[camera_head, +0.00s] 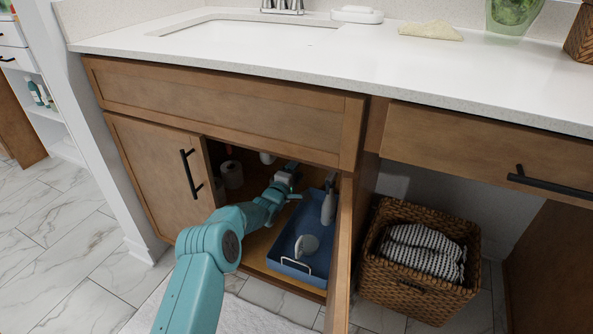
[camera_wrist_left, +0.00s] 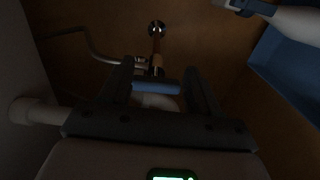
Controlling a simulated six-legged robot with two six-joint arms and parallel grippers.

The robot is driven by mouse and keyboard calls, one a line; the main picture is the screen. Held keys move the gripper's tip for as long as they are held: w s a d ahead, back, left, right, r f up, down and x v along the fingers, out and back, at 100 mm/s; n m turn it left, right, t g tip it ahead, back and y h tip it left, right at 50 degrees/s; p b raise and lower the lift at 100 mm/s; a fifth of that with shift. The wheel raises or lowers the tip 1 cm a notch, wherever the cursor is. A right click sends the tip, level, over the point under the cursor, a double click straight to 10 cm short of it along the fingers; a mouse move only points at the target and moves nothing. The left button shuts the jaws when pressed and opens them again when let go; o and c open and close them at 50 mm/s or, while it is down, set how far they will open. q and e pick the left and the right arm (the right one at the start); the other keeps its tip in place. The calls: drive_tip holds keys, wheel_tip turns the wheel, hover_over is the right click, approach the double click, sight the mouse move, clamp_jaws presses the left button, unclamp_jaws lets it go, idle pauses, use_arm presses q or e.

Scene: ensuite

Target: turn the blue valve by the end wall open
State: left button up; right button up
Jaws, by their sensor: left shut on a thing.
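The blue valve handle (camera_wrist_left: 157,87) shows in the left wrist view as a short blue bar. It lies between the two dark fingers of my left gripper (camera_wrist_left: 158,82), which is shut on it. A metal valve stem and pipe rise behind it to a round fitting on the wall. In the head view my left gripper (camera_head: 288,176) is deep inside the open cabinet under the sink, and the valve is hidden there. How far the handle is turned is hard to tell in the dark. My right gripper is not in view.
A blue tray (camera_head: 276,265) with a spray bottle (camera_head: 328,206) and a white round-headed item stands right of my arm. Paper rolls (camera_head: 231,174) stand to the left. The open cabinet door (camera_head: 341,262) and a wicker basket (camera_head: 376,279) are at the right. A pale pipe (camera_wrist_left: 38,111) crosses low.

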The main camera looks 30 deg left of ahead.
use_arm(q)
drive_tip(key=a, duration=0.2)
drive_tip(key=shift+s+a+r+n+y, duration=0.15)
drive_tip(key=shift+a+r+n+y, duration=0.15)
drive_tip(key=shift+r+n+y, duration=0.1)
drive_tip(key=o, duration=1.1)
drive_tip(key=shift+f, duration=0.15)
drive_tip(key=shift+o, duration=0.2)
drive_tip(key=s+d+f+p, duration=0.1)
drive_tip(key=s+d+p, duration=0.2)
drive_tip(key=s+p, duration=0.4)
drive_tip(key=s, duration=0.9)
drive_tip(key=shift+m+h, duration=0.3)
drive_tip(key=shift+h, duration=0.1)
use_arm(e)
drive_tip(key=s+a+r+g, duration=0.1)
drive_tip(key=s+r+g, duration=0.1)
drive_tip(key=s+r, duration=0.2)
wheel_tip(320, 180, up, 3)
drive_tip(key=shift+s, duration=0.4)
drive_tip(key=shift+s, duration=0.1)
